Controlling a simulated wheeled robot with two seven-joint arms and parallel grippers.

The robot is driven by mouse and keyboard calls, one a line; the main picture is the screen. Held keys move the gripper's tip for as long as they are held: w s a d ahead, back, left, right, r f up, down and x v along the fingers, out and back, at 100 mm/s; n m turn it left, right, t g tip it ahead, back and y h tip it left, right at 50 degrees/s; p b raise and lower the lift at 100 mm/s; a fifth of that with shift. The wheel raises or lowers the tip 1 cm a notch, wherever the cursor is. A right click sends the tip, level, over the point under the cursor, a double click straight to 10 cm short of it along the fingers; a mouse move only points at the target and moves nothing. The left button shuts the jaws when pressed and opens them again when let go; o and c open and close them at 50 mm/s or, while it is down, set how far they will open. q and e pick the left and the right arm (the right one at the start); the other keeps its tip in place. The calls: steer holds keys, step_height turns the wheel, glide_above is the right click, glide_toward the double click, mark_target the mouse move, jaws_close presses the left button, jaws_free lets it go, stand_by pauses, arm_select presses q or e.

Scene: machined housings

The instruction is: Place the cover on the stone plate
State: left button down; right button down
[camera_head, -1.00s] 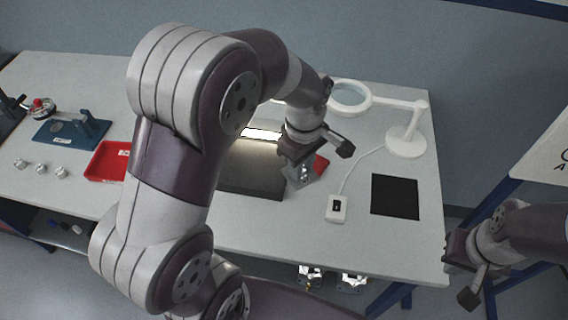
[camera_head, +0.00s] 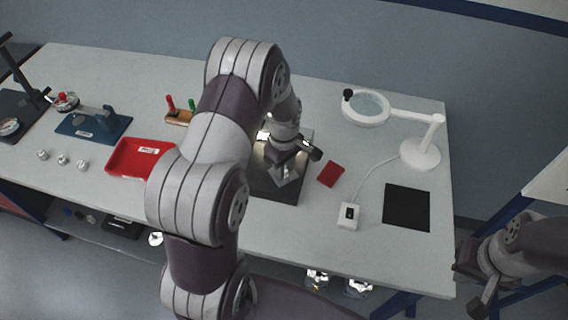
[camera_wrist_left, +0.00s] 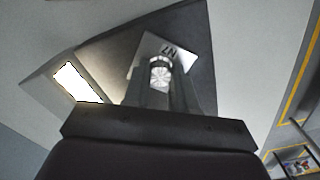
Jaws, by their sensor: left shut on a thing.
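My left gripper (camera_head: 284,174) is over the dark stone plate (camera_head: 290,190) in the middle of the table. In the left wrist view its fingers are shut on a small round silver part, which I take as the cover (camera_wrist_left: 160,74). Behind the cover are a pale labelled plate (camera_wrist_left: 180,55) and the dark stone plate (camera_wrist_left: 203,35). I cannot tell whether the cover touches the surface beneath. My right gripper (camera_head: 473,284) hangs off the table's right end; its fingers are not clear.
A bright light bar (camera_wrist_left: 77,82) stands beside the stone plate. A red block (camera_head: 331,174), a white switch box (camera_head: 348,215), a black mat (camera_head: 407,207) and a magnifier lamp (camera_head: 420,153) are to the right. A red tray (camera_head: 125,160) and small silver parts (camera_head: 62,160) are left.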

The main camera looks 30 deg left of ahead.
arm_select(q)
steer(key=shift+f, duration=0.15)
steer(key=c, duration=0.9)
jaws_free()
